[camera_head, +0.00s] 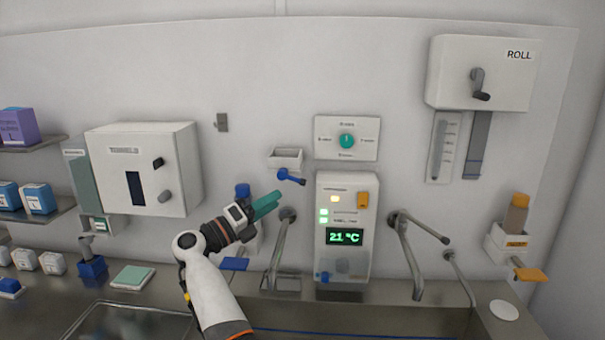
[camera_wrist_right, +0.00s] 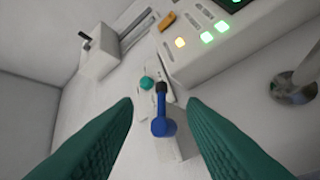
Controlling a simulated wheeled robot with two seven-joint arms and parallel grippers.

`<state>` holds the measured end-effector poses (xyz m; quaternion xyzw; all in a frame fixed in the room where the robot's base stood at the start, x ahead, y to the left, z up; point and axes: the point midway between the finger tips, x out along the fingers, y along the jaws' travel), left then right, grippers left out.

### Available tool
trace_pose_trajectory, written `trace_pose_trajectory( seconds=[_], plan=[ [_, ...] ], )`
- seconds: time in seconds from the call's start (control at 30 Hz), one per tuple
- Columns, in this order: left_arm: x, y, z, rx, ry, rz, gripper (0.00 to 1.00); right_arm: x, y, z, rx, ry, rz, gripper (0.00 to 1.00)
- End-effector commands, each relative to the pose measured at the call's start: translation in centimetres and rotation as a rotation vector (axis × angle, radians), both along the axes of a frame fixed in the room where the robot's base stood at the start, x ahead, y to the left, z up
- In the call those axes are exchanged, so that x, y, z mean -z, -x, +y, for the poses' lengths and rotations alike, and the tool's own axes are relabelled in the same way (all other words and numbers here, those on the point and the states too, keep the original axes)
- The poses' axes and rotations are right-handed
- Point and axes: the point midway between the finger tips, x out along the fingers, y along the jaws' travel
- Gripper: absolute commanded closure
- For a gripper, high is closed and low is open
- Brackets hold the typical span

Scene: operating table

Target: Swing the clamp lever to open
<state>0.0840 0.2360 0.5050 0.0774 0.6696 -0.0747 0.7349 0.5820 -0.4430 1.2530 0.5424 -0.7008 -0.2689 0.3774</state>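A blue lever (camera_head: 290,177) sticks out from a small white wall box (camera_head: 286,157), left of the white display unit. I take it as the clamp lever; no label on it is readable. It points right and slightly down in the head view. My right gripper (camera_head: 268,204) has teal fingers and is just below and left of the lever. In the right wrist view the fingers (camera_wrist_right: 162,104) are wide apart and empty. The blue lever (camera_wrist_right: 161,112) appears between them, ahead of the tips; contact does not show. My left gripper is not in view.
The display unit (camera_head: 346,195) reads 21 °C, with a dial panel (camera_head: 347,138) above it. Metal taps (camera_head: 283,240) rise behind the steel counter. A towel dispenser (camera_head: 145,165) hangs left, a roll dispenser (camera_head: 450,70) right. Bare wall lies above the lever.

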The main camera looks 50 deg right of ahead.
Motion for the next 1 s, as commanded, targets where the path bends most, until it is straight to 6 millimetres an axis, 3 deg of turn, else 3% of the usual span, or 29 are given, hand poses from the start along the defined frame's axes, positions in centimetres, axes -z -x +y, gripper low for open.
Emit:
trace_pose_trajectory(
  seconds=[0.3,0.5,0.93,1.0],
  plan=[
    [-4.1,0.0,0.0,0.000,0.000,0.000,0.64,-2.2,0.9,-6.3,0.004,0.004,0.003,0.62],
    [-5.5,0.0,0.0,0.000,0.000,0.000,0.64,-2.6,1.2,-9.0,0.001,0.002,0.003,0.62],
    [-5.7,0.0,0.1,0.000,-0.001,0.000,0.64,-2.5,1.3,-9.9,-0.001,0.001,0.000,0.62],
    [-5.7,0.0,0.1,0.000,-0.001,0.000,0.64,-2.5,1.3,-9.9,-0.001,0.001,0.000,0.72]
  ],
)
